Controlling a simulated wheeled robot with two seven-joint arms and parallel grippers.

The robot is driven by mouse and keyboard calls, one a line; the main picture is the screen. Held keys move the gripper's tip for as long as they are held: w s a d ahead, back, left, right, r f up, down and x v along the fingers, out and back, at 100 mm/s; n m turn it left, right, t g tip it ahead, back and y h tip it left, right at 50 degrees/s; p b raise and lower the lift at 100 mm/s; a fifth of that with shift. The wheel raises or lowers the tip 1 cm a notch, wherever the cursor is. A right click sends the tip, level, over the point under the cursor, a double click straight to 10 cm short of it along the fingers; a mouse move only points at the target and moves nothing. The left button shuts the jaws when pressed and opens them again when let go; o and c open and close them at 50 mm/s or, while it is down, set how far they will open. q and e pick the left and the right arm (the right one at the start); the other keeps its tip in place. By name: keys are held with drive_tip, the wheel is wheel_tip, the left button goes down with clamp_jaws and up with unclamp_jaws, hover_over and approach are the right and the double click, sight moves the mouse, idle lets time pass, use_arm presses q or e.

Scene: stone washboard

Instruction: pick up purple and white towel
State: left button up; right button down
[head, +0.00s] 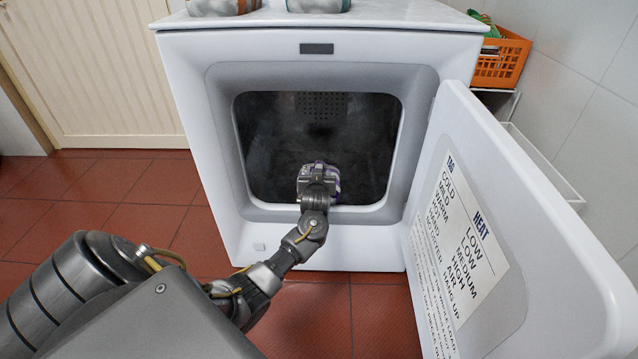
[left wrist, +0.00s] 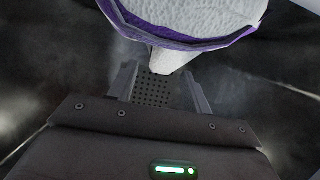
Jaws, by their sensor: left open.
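The purple and white towel (left wrist: 205,22) fills the top of the left wrist view, white and textured with a purple edge. A white fold of it hangs down toward the space between my fingers. In the head view only small purple and white bits of the towel (head: 335,180) show around my left gripper (head: 318,170), at the opening of the white dryer (head: 225,130). My left gripper, also in the left wrist view (left wrist: 160,85), is open. I cannot tell whether its fingers touch the towel. My right gripper is not in view.
The dryer door (head: 540,240) stands wide open on the right, with a label on its inner face. The dark drum (head: 280,130) has a perforated back. An orange basket (head: 502,58) sits behind at the right. Red tiled floor (head: 150,195) is clear on the left.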

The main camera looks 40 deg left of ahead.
use_arm(q)
drive_tip(key=b+x, duration=0.2)
drive_tip(key=x, duration=0.2)
drive_tip(key=shift+w+f, duration=0.1)
drive_tip(key=shift+f, duration=0.1)
drive_tip(key=shift+w+a+b, duration=0.35)
drive_tip(key=shift+w+b, duration=0.05)
drive_tip(key=shift+w, duration=0.05)
clamp_jaws()
drive_tip(key=shift+r, duration=0.1)
